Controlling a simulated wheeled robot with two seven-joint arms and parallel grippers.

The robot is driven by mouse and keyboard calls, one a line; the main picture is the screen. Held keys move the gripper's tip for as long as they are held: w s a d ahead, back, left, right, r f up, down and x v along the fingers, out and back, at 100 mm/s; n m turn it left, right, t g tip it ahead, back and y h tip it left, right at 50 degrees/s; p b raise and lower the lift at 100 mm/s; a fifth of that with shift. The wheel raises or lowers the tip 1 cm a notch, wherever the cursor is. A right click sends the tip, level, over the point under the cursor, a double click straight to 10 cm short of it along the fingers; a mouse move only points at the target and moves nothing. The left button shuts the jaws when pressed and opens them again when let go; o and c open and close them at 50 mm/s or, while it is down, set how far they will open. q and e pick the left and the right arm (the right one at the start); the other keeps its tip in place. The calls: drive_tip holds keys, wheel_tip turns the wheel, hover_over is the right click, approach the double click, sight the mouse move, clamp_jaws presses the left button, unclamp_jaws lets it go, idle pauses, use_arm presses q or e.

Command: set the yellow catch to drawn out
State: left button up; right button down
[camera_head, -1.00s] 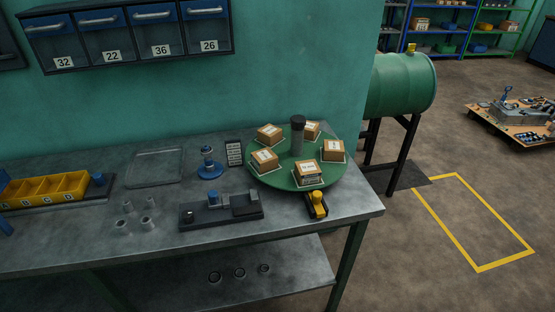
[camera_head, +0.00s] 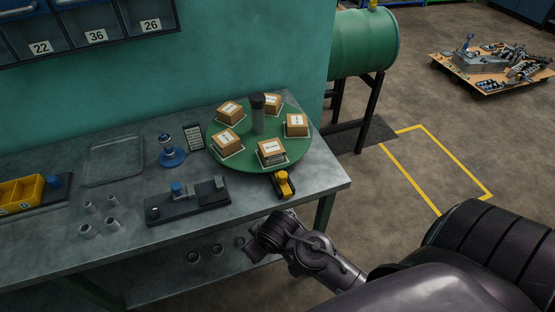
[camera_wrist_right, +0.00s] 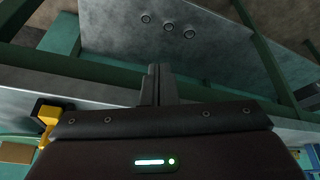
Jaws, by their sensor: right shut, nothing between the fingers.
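The yellow catch (camera_head: 284,184) sits on a dark base at the front right edge of the workbench, beside the rim of the green turntable (camera_head: 216,150). It also shows in the right wrist view, at the lower left (camera_wrist_right: 47,118), partly cut off by my gripper body. My right gripper (camera_head: 252,252) is in front of the bench edge, below and left of the catch in the head view, apart from it. In the right wrist view its fingers (camera_wrist_right: 157,75) are together with nothing between them. My left gripper is out of view.
The turntable carries several boxes and a dark post (camera_head: 258,115). A dark fixture (camera_head: 187,203) and small metal cylinders stand left of the catch. The bench's lower shelf (camera_wrist_right: 215,50) holds rings.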

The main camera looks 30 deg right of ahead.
drive_tip(key=w+a+r+n+t+y, duration=0.1)
drive_tip(key=w+a+r+t, duration=0.15)
drive_tip(key=w+r, duration=0.35)
drive_tip(key=w+a+r+n+t+y, duration=0.2)
drive_tip(key=w+a+r, duration=0.15)
drive_tip(key=r, duration=0.55)
drive_tip(key=w+d+r+m+g+h, duration=0.1)
drive_tip(key=d+m+g+h, duration=0.2)
drive_tip(key=d, duration=1.8)
drive_tip(key=m+g, duration=0.2)
drive_tip(key=m, duration=0.1)
drive_tip(key=shift+r+h+p, duration=0.15)
drive_tip(key=shift+h+p, duration=0.15)
drive_tip(key=shift+p, duration=0.05)
drive_tip(key=shift+w, duration=0.15)
drive_tip(key=b+x, duration=0.1)
drive_tip(key=x, duration=0.1)
drive_tip(key=shift+f, duration=0.45)
hover_over(275, 172)
drive_tip(key=s, duration=0.2)
wheel_tip(275, 172, down, 7)
drive_tip(key=shift+r+p, duration=0.15)
drive_tip(key=shift+p, duration=0.25)
